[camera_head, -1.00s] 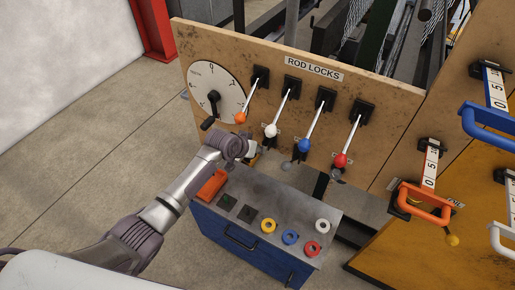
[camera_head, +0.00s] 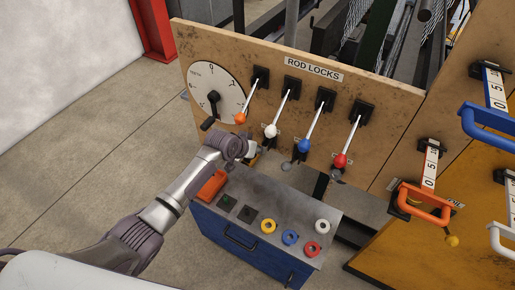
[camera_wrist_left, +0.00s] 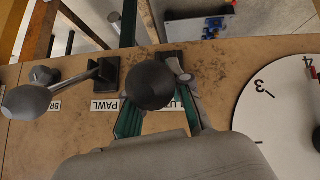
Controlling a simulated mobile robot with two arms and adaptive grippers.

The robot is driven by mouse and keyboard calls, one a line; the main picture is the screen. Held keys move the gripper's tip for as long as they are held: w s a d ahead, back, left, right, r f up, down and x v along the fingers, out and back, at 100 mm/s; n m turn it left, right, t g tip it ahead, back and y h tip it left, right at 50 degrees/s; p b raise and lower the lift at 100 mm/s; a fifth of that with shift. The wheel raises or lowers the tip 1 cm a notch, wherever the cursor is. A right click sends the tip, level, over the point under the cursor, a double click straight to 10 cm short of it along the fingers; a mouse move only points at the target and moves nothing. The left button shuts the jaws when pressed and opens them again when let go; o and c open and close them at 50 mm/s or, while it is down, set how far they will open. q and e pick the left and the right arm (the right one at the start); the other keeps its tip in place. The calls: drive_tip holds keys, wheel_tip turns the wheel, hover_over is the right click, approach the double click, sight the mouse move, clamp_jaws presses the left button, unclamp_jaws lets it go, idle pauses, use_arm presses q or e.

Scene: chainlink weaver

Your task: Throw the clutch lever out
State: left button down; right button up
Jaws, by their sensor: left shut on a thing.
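The clutch lever (camera_wrist_left: 150,86) shows in the left wrist view as a round black knob pointing at the camera. Its label behind is partly covered, with only "LUT" readable. My left gripper (camera_wrist_left: 158,104) has its fingers on either side of the lever, closed on it just behind the knob. In the head view my left gripper (camera_head: 250,152) is at the lower part of the wooden panel, below the white-knobbed rod lever; the clutch lever is hidden there by my arm. My right gripper is not in view.
Beside the clutch are a lever labelled PAWL (camera_wrist_left: 38,100) and a dial (camera_wrist_left: 285,110). The panel (camera_head: 390,110) carries several coloured rod lock levers. A blue cabinet (camera_head: 225,250) with several coloured rings stands below. Blue and orange handles (camera_head: 425,203) are at right.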

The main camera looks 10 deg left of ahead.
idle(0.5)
use_arm(q)
drive_tip(key=c, duration=1.2)
unclamp_jaws()
drive_tip(key=shift+s+a, duration=0.1)
drive_tip(key=shift+o, duration=0.3)
drive_tip(key=shift+s+a+r, duration=0.1)
drive_tip(key=shift+s+r, duration=0.1)
drive_tip(key=shift+s, duration=0.05)
drive_tip(key=shift+w, duration=0.1)
drive_tip(key=v, duration=1.2)
